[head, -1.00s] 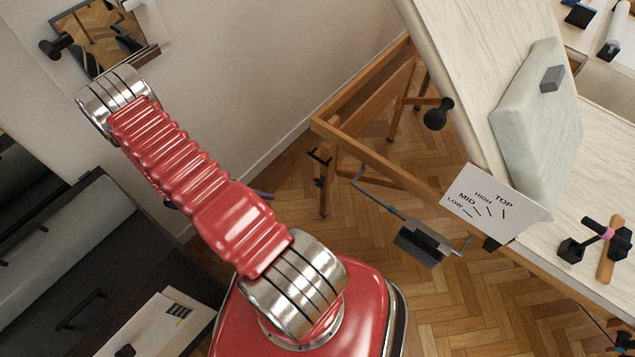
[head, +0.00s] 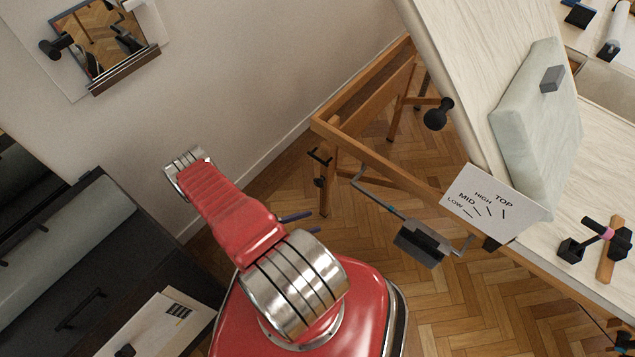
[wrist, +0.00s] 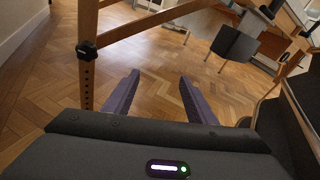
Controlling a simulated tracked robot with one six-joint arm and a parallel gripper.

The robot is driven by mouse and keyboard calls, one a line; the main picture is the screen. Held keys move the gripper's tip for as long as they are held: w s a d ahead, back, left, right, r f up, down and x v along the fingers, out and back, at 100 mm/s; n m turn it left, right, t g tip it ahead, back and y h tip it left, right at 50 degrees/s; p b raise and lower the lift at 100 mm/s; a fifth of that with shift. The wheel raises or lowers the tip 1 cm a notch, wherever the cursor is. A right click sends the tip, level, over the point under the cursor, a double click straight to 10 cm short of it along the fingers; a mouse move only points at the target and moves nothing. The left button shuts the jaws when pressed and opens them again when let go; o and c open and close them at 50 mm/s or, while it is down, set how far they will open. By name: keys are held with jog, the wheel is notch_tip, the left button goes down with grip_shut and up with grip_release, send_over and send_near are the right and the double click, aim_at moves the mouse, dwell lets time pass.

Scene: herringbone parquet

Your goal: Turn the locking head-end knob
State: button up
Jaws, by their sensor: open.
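A round black knob (head: 437,114) on a short stem sticks out beside the raised head section of the wooden couch in the head view. A smaller black knob (head: 319,182) sits on the couch's near leg; a black knob on a wooden leg with holes (wrist: 86,50) also shows at the upper left of the wrist view. I cannot tell from the pictures which is the locking one. My gripper (wrist: 158,82) is open and empty, its two purple fingers apart over the parquet. It touches neither knob; in the head view my arm mostly hides it.
A sign card (head: 493,203) marked LOW, MID, HIGH and TOP is on the couch's side. A grey pad on a bent metal rod (head: 420,243) hangs below it. A dark cabinet (head: 80,270) stands at left. Parquet between cabinet and couch is clear.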

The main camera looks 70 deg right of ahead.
notch_tip(320, 180, down, 4)
jog(key=s+d+n+t+h, duration=0.1)
jog(key=n+h, duration=0.1)
jog(key=n+t+h, duration=0.3)
jog(key=t+h, duration=0.1)
jog(key=t, duration=0.1)
send_near(316, 183)
jog(key=v, duration=0.3)
jog(key=shift+f, duration=0.3)
jog(key=shift+r+x, duration=0.15)
jog(key=shift+x, duration=3.3)
jog(key=shift+r+x, duration=0.15)
jog(key=shift+x, duration=3.25)
jog(key=shift+s, duration=0.1)
jog(key=shift+c, duration=0.6)
jog(key=c, duration=0.9)
